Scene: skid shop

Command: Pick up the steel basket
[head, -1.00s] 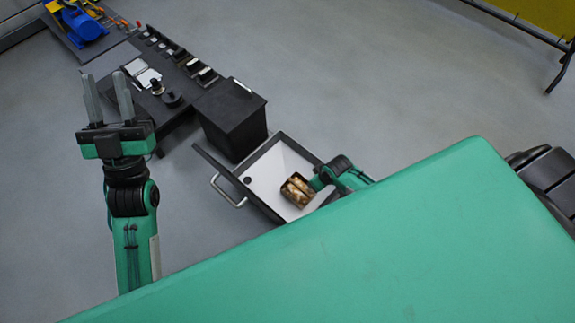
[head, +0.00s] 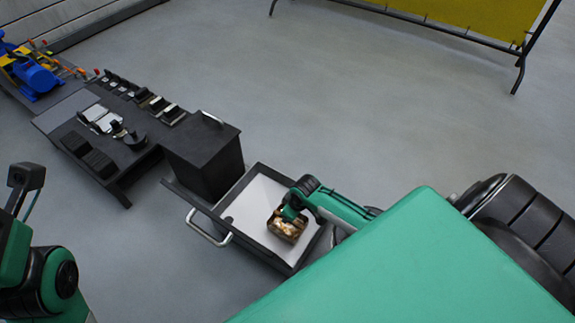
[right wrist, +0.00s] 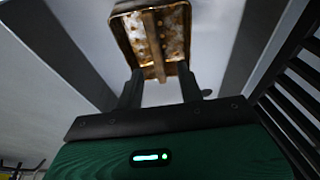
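The steel basket (head: 287,230) is a small, rusty brown, open box standing in a pale-floored, dark-walled tray (head: 257,200). In the right wrist view the basket (right wrist: 172,30) is at the top, with a bar running across its middle. My right gripper (right wrist: 160,78) is open, its two dark fingers apart at the near end of the basket; I cannot tell if they touch it. In the head view the right arm reaches over the basket and partly hides it. Only part of my left arm shows at the lower left; its fingers are out of frame.
A black box (head: 205,160) stands beside the tray's far side. A silver handle (head: 208,230) is on the tray's left. A dark table (head: 120,130) with small parts and a blue machine (head: 38,80) lie farther left. A yellow screen (head: 470,20) stands behind open floor.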

